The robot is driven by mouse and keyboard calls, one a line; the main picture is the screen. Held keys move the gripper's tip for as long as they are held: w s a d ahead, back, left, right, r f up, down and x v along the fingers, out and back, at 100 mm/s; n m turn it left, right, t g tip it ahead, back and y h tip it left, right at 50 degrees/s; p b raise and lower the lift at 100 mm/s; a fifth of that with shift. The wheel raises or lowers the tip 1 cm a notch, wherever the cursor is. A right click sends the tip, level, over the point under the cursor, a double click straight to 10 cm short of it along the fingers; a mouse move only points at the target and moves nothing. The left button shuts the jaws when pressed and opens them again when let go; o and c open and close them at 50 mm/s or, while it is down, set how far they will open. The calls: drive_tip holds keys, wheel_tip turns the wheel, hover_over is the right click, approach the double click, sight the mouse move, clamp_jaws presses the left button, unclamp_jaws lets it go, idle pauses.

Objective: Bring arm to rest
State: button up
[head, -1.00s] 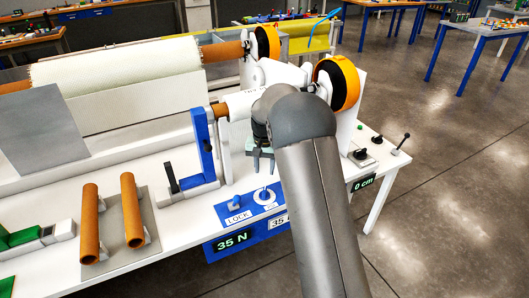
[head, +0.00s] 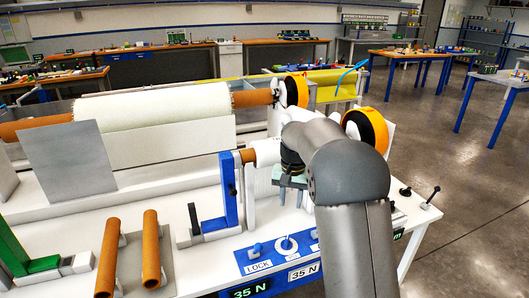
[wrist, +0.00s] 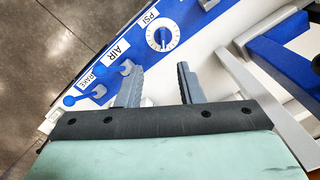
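My gripper (head: 290,192) hangs from my grey arm over the machine's white deck, just behind the blue control panel (head: 243,262). In the wrist view my gripper (wrist: 159,70) has its two grey fingers apart, with nothing between them. Beyond the fingertips is the white PSI dial (wrist: 163,38), which the fingers do not appear to touch. The AIR and brake levers (wrist: 127,67) are left of it in that view. My arm covers part of the panel in the head view.
A blue upright bracket (head: 228,188) stands left of my gripper. Orange-rimmed wheels (head: 367,128) are behind my arm. Two brown tubes (head: 151,250) lie on a grey plate at front left. A joystick (head: 431,198) is at the right edge. Open floor lies right.

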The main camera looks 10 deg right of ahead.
drive_tip(key=s+r+n, duration=0.1)
drive_tip(key=s+r, duration=0.1)
drive_tip(key=s, duration=0.8)
drive_tip(key=s+r+n, duration=0.1)
drive_tip(key=s+r, duration=0.1)
drive_tip(key=s, duration=0.8)
drive_tip(key=s+f+n, duration=0.2)
drive_tip(key=s+f, duration=0.2)
drive_tip(key=s, duration=1.2)
drive_tip(key=shift+a+f, duration=0.2)
drive_tip(key=shift+a, duration=0.2)
wheel_tip(320, 180, down, 21)
drive_tip(key=b, duration=1.9)
drive_tip(key=shift+d+r, duration=0.2)
drive_tip(key=shift+d, duration=0.05)
